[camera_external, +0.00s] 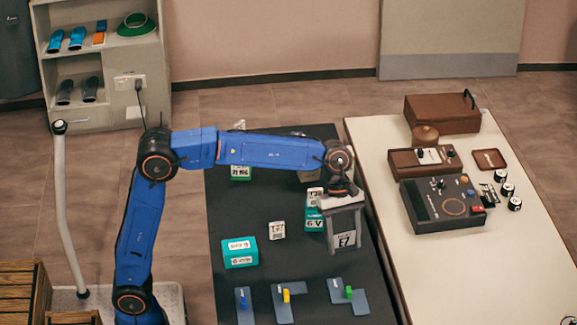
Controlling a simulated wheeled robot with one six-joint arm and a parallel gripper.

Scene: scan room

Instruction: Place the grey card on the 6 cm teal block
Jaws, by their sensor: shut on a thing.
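My gripper (344,242) points down over the right part of the dark table. Its pale fingers are shut on a grey card (344,239) with a label that looks like "E7". A teal block (313,222) with a white label stands just left of the gripper, partly covered by it. Another teal block (240,253) stands farther left and nearer the front. A green-teal block (241,173) is at the back left, partly behind my arm. I cannot read the block sizes. Whether the card touches anything below is unclear.
Grey pieces with blue, yellow and green parts (290,300) lie at the front. A cream table (470,270) with a dark device (440,205) is at right.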

